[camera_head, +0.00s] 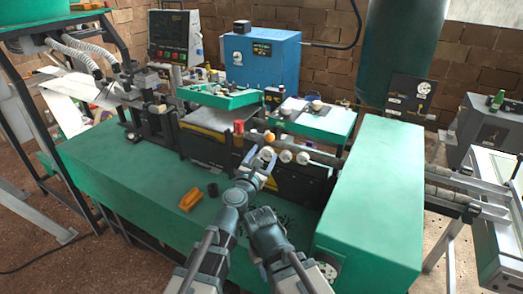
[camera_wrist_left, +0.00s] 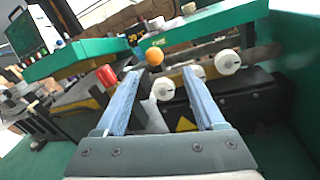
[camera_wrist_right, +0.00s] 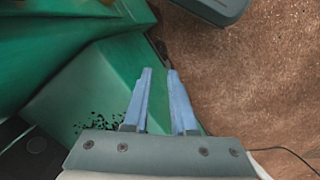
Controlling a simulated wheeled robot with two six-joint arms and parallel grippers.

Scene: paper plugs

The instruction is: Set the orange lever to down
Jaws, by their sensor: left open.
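The orange lever shows as an orange ball knob (camera_head: 270,137) on the machine's front, standing higher than the white knobs beside it. In the left wrist view the orange knob (camera_wrist_left: 154,57) appears just beyond and between the fingertips. My left gripper (camera_head: 262,158) is open and empty, just in front of and below the orange knob. Its open fingers (camera_wrist_left: 160,76) frame a white knob (camera_wrist_left: 162,89) in the wrist view; contact cannot be told. My right gripper (camera_wrist_right: 158,72) is open with a narrow gap, empty, over the green machine and brown floor.
A red knob (camera_head: 238,127) stands left of the orange one; white knobs (camera_head: 302,158) are to its right. An orange block (camera_head: 190,199) and a dark cylinder (camera_head: 212,189) lie on the green bench (camera_head: 110,178). A tall green housing (camera_head: 375,185) bounds the right side.

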